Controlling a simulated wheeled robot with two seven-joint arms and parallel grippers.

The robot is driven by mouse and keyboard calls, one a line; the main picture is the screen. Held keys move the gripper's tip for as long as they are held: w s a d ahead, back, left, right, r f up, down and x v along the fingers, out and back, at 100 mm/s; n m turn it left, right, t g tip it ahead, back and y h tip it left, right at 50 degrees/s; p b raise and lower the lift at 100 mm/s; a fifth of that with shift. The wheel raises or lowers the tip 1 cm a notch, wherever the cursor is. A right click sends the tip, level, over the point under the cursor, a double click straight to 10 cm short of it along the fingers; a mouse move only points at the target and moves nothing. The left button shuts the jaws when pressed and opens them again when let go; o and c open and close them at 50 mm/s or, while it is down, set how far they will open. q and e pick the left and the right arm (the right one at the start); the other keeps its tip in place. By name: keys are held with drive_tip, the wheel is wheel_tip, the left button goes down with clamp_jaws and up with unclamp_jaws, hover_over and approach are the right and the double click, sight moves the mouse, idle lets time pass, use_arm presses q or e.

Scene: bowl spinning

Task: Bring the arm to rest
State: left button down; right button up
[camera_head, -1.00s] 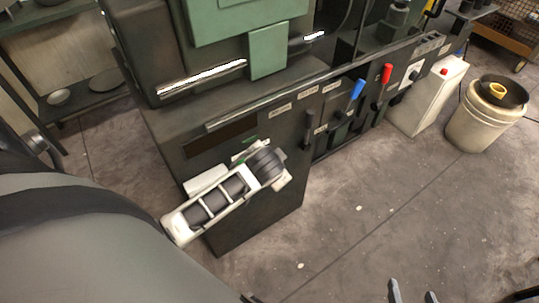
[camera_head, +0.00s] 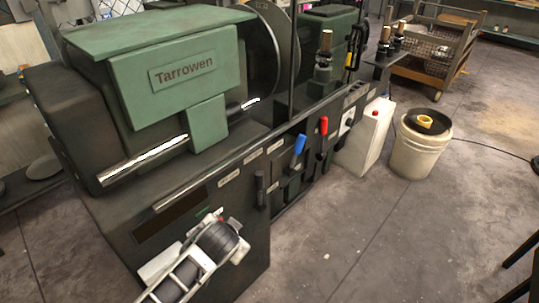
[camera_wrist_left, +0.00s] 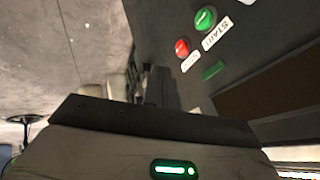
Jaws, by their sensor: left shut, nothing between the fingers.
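My left arm (camera_head: 190,264) shows at the bottom of the head view as a white frame with dark round parts, in front of the machine's lower panel. In the left wrist view my left gripper (camera_wrist_left: 156,86) is shut and empty, its dark fingers seen end-on beyond the dark gripper body. The machine's control panel lies close by, with a green button (camera_wrist_left: 205,19) marked START and a red button (camera_wrist_left: 182,47). I cannot tell any contact with the panel. My right gripper is out of view.
The green and dark machine (camera_head: 175,75) fills the left and middle. Blue (camera_head: 299,144) and red (camera_head: 323,125) levers stick out of its front. A white box (camera_head: 366,140) and a bucket (camera_head: 416,150) stand at right. The floor (camera_head: 400,240) in front is clear.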

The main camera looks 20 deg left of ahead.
use_arm(q)
drive_tip(key=s+d+r+n+t+h, duration=0.1)
drive_tip(key=s+d+t+h, duration=0.3)
drive_tip(key=s+d, duration=0.7)
drive_tip(key=h, duration=0.2)
drive_tip(key=shift+s+r+h, duration=0.25)
drive_tip(key=shift+h, duration=0.15)
drive_tip(key=shift+d, duration=0.1)
idle(2.5)
